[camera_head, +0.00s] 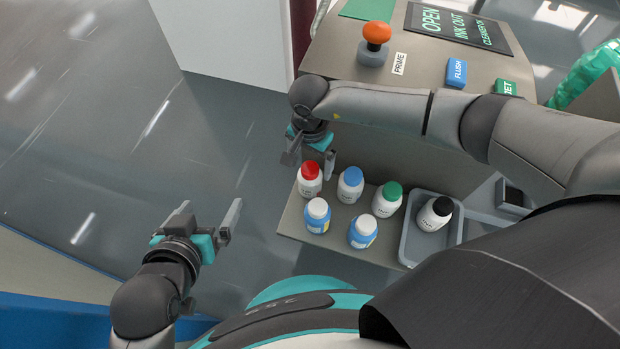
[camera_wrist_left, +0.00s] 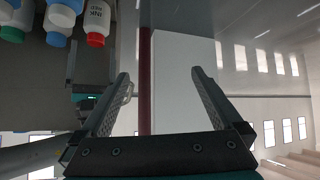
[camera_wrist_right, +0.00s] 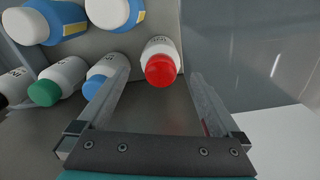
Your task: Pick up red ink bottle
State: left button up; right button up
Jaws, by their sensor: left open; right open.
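The red-capped white ink bottle (camera_head: 309,184) stands upright at the left end of a shelf, in the head view. My right gripper (camera_head: 309,160) is open and empty just behind the bottle. In the right wrist view the red ink bottle (camera_wrist_right: 161,62) shows near and between the open fingertips (camera_wrist_right: 158,70); no finger clearly touches it. My left gripper (camera_head: 212,203) is open and empty, over the floor left of the shelf. In the left wrist view the red ink bottle (camera_wrist_left: 97,24) is at the upper left, outside the open fingers (camera_wrist_left: 160,73).
A blue-capped bottle (camera_head: 350,186) stands beside the red one, then a green-capped bottle (camera_head: 386,201). Two white-capped blue bottles (camera_head: 317,217) (camera_head: 362,233) stand in front. A black-capped bottle (camera_head: 433,215) is in a grey tray (camera_head: 412,247). The machine panel (camera_head: 425,60) rises behind.

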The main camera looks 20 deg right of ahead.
aim_at(310, 168)
jog(key=shift+f+b, duration=0.45)
jog(key=shift+f, duration=0.25)
jog(key=shift+f+b, duration=0.4)
jog(key=shift+f, duration=0.15)
jog(key=shift+w+f+b, duration=0.1)
jog(key=shift+f+b, duration=0.3)
jog(key=shift+f, duration=0.2)
pick_arm(q)
jog(key=shift+w+d+r+n+t+h+b, duration=0.15)
jog(key=shift+d+r+t+h, duration=0.35)
jog(key=shift+d+t, duration=0.4)
jog(key=shift+s+d+r+n+t+h+b, duration=0.1)
jog(key=shift+d+r+t+h, duration=0.4)
jog(key=shift+d+t, duration=0.45)
jog(key=shift+w+d+r+n+t+h+b, duration=0.15)
jog(key=shift+d+r+t+h, duration=0.3)
jog(key=shift+d+t, duration=0.45)
pick_arm(e)
jog(key=shift+f, duration=0.65)
pick_arm(q)
jog(key=shift+a, duration=0.2)
pick_arm(e)
jog(key=c, duration=1.5)
